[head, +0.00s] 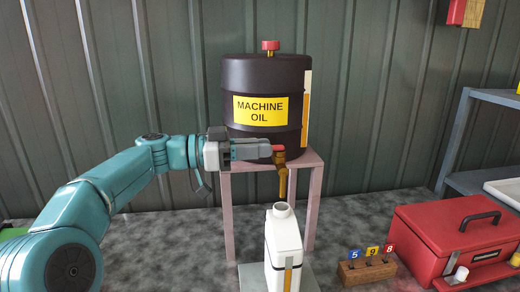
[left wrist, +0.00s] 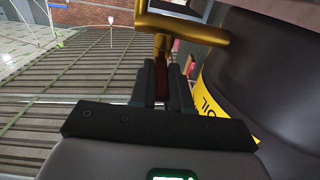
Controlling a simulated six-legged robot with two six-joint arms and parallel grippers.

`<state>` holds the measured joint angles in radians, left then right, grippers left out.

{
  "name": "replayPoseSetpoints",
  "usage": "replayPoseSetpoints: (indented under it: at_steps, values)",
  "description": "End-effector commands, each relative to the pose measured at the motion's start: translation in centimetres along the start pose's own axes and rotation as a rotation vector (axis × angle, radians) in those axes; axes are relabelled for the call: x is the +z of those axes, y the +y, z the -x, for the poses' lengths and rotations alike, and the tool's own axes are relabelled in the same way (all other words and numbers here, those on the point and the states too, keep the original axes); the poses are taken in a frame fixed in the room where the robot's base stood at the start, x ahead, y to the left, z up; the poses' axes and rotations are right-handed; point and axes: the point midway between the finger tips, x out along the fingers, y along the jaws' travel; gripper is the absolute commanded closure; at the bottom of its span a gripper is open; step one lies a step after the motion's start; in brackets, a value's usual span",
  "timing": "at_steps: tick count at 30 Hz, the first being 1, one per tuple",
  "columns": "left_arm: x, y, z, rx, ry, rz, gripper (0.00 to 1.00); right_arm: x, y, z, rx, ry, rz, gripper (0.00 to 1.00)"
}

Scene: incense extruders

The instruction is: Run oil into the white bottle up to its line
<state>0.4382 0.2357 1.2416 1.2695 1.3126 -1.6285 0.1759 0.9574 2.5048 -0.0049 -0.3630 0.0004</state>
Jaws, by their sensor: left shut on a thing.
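A dark drum (head: 250,80) with a yellow "MACHINE OIL" label stands on a pinkish stand (head: 312,165). A brass tap (head: 283,183) hangs from its lower front; the tap also shows in the left wrist view (left wrist: 190,27). My left gripper (head: 274,152) is shut on the tap's red handle (left wrist: 161,73), which shows between the fingers. The white bottle (head: 275,250) stands upright with its open neck (head: 283,209) below the spout. A strip (head: 288,275) runs down its side; its line is too small to make out. I cannot make out an oil stream.
The bottle stands on a grey plate (head: 308,278). To its right are a wooden block (head: 365,272) with numbered tags and a red toolbox (head: 445,235). A grey shelf (head: 490,98) stands at the right. An amber gauge (head: 305,110) runs up the drum's side.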

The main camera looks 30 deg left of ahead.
Motion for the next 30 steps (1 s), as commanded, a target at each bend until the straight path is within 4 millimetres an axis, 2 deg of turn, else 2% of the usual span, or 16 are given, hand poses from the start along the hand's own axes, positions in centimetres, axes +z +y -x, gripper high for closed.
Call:
replayPoseSetpoints:
  at_steps: [5, 6, 8, 16, 20, 23, 30]
  values:
    - [-0.3, 0.0, 0.0, -0.002, 0.005, -0.004, 1.00, 0.0, 0.0, 0.0, 0.000, 0.000, 0.000, 0.01]
    - [-0.3, 0.0, 0.0, -0.002, 0.005, -0.004, 0.77, 0.0, 0.0, 0.0, 0.000, 0.000, 0.000, 0.01]
    - [-0.3, 0.1, 0.0, -0.001, 0.004, -0.004, 0.57, 0.0, 0.0, 0.0, 0.000, 0.000, 0.000, 0.01]
    - [-0.1, 0.1, -0.2, 0.003, 0.002, -0.002, 0.57, 0.0, 0.0, 0.0, 0.000, 0.000, 0.000, 0.01]
    - [0.0, 0.0, 0.7, 0.000, 0.001, -0.003, 0.57, 0.0, 0.1, -0.2, 0.000, 0.000, 0.000, 0.01]
    - [0.2, -0.1, 2.4, -0.002, 0.001, -0.003, 0.57, 0.0, 0.2, -0.7, 0.000, 0.000, 0.000, 0.01]
    - [0.1, -0.1, 8.8, -0.005, -0.001, -0.004, 0.57, 0.0, 0.6, -1.6, 0.000, 0.000, 0.000, 0.01]
